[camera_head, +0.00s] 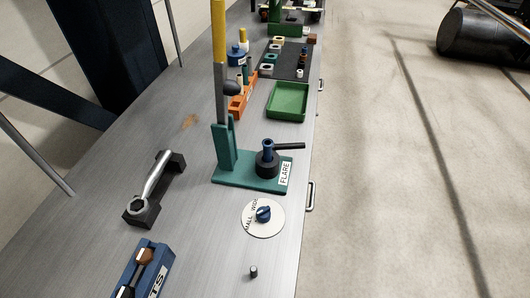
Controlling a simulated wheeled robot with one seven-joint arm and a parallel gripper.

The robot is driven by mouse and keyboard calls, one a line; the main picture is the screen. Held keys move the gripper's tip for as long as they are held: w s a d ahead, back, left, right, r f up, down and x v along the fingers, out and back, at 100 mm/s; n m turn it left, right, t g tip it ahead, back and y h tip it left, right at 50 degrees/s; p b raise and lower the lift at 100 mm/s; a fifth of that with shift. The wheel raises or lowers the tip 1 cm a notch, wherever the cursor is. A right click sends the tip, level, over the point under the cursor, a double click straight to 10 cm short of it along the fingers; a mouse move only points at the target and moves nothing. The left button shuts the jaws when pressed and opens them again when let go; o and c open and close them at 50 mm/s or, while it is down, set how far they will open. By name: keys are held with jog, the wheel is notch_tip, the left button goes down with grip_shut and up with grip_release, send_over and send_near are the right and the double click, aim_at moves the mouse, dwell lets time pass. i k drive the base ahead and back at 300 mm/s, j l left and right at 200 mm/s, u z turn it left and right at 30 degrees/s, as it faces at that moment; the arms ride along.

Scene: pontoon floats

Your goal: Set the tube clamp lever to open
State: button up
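A teal flaring stand (229,179) labelled FLARE is on the grey metal bench. On the right of its base is a round black clamp (266,168) with a blue piece upright in its middle. A short black lever (290,146) sticks out from the clamp to the right, roughly level. I take this for the tube clamp lever; I cannot read any open or closed mark for it. My gripper is not in view.
In front of the stand is a white dial disc (251,230) with a blue knob (263,213), then a small black peg (253,272). A wrench on a black holder (172,160) lies left. A green tray (287,101) and orange rack (236,105) stand behind. Open floor lies right.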

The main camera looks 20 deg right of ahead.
aim_at(293, 146)
jog(key=i+l+z, duration=0.2)
jog(key=i+z, duration=0.25)
jog(key=i+l+z, duration=0.1)
jog(key=i+z, duration=0.15)
jog(key=z, duration=0.25)
